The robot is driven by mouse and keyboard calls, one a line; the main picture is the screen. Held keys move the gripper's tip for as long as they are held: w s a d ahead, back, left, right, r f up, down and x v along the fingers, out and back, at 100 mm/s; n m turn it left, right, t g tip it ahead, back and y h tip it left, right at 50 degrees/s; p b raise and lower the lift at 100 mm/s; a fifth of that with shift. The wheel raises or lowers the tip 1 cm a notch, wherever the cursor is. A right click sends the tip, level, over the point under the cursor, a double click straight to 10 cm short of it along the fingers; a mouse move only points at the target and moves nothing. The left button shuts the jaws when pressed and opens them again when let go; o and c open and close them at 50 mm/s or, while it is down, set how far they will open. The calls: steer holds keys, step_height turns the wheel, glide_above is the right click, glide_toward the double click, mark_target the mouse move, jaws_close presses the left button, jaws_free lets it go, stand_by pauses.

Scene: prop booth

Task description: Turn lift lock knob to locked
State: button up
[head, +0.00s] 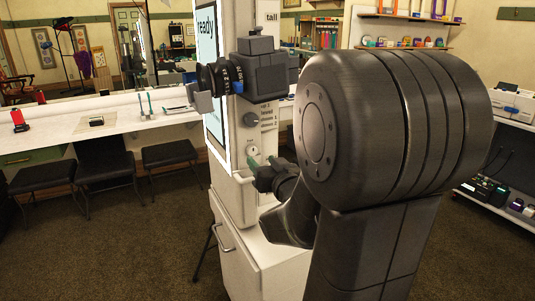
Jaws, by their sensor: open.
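A tall white booth column (237,195) stands in the middle of the head view. A dark round knob (250,119) sits on its side face beside small printed lines. Lower down is a small pale round fitting (252,150) with a tiny label above it. The labels are too small to tell which of these is the lift lock knob or how it is set. My gripper (259,163) has greenish fingertips and is open, close to the column just below the pale fitting. I cannot tell whether it touches anything. My arm hides part of the column's right side.
A dark camera-like unit (260,70) juts from the column above the knob, beside a screen (208,34) reading "ready". A white counter (70,132) with black stools (170,158) runs along the left. A shelf unit (505,150) stands right. Carpet (120,250) is open at front left.

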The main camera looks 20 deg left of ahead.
mark_target(253, 152)
steer(key=shift+p+x, duration=0.35)
steer(key=shift+x, duration=2.35)
steer(key=c, duration=1)
